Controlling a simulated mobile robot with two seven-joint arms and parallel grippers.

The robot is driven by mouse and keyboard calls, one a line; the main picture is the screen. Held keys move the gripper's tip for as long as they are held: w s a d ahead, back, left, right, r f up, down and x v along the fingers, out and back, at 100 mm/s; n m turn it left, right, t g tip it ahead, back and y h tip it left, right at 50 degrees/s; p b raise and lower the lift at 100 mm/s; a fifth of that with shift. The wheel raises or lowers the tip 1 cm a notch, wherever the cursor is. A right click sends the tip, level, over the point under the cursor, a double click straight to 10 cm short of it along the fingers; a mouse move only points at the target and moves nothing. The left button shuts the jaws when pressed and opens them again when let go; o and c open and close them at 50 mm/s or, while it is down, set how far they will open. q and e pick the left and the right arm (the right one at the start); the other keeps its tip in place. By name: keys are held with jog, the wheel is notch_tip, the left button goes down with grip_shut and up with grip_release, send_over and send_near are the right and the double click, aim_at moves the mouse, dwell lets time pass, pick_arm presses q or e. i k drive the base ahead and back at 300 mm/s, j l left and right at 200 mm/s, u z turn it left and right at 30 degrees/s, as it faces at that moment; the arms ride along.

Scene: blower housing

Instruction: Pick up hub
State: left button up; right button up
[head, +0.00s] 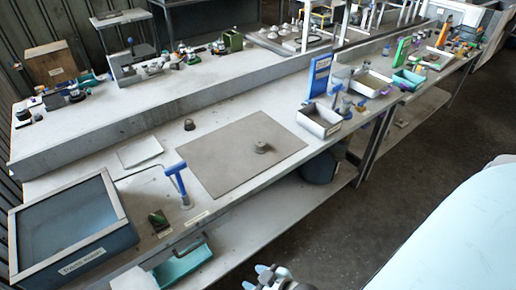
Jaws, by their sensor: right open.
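A small round grey-brown part with a raised centre, which looks like the hub (261,147), lies on the right half of a flat grey mat (215,160) on the workbench. My right gripper (262,278) is at the bottom edge of the head view, with blue fingertips, partly cut off by the frame. It is open and empty, in front of the bench and well apart from the hub. My left gripper is not in view.
A blue-grey bin (65,235) stands at the bench's left end, near a blue T-handled tool (177,183). A small dark knob-like part (189,125) sits behind the mat. A metal tray (319,121) and blue upright panel (319,76) stand right. The mat around the hub is clear.

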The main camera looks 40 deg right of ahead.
aim_at(260, 147)
jog(key=l, duration=0.6)
jog(key=i+l+z, duration=0.15)
jog(key=l, duration=1)
jog(key=l+z, duration=0.15)
jog(key=l, duration=0.4)
jog(key=i+l, duration=0.15)
jog(key=l, duration=0.4)
jog(key=z, duration=0.05)
